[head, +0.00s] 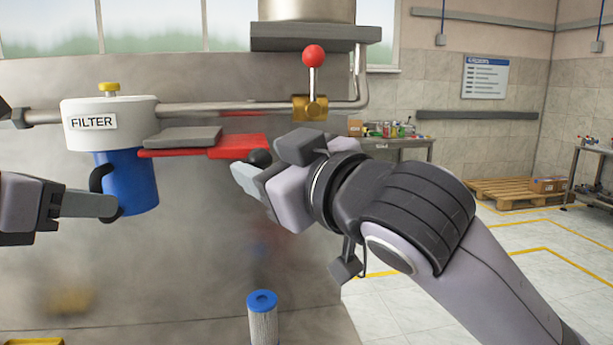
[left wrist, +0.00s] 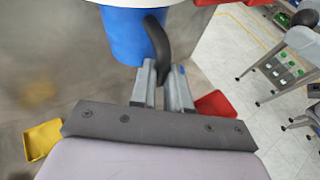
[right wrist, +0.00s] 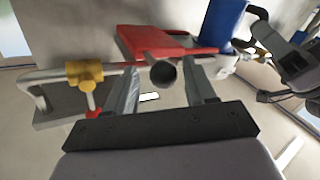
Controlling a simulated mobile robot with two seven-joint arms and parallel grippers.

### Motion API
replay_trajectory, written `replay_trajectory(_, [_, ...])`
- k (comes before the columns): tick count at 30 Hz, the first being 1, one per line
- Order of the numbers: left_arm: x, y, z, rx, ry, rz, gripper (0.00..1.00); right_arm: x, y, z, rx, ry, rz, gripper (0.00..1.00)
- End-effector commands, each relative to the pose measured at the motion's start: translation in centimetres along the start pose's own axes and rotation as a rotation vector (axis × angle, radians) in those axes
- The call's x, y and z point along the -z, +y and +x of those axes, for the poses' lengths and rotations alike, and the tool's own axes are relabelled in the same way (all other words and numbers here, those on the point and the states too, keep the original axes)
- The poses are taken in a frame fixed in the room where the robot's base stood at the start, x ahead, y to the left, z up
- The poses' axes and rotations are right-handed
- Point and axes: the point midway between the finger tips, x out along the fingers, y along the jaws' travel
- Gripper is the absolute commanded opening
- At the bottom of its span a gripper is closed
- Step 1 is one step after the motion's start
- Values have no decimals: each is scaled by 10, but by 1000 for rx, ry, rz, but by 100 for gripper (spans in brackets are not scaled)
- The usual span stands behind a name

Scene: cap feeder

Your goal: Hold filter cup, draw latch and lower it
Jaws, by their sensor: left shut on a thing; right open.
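The blue filter cup (head: 134,182) hangs upright beneath the white filter head (head: 128,106) labelled FILTER. My left gripper (head: 108,204) is shut on the cup's black handle (left wrist: 158,45); the blue cup also shows in the left wrist view (left wrist: 122,34). The red latch (head: 238,148) extends right of the filter head, with a dark knob (head: 260,158) at its end. My right gripper (head: 247,172) is open at the knob. In the right wrist view the knob (right wrist: 164,74) lies between the two separated fingers; I cannot tell whether either touches it.
A pipe (head: 225,107) with a brass valve (head: 310,107) and red-knobbed lever runs above the latch. A grey plate (head: 183,137) lies beside the latch. A blue-capped filter cartridge (head: 262,318) stands below. The space directly under the cup looks clear.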

Motion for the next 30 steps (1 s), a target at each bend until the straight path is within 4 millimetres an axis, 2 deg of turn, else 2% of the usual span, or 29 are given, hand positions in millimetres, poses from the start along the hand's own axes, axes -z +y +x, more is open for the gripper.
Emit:
replay_trajectory(12, [-1, 0, -1, -1, -4, 1, 0, -1, 0, -70, 0, -1, -1, 55])
replay_trajectory(18, [-1, 0, -1, 0, -4, 1, 0, -1, 0, -94, 0, -2, 1, 55])
replay_trajectory(23, [-1, 0, -1, -1, -4, 1, 0, -1, 0, -103, 1, -3, 1, 55])
replay_trajectory(30, [-1, 0, -1, -1, -4, 1, 0, -1, 0, -104, 1, -4, 1, 55])
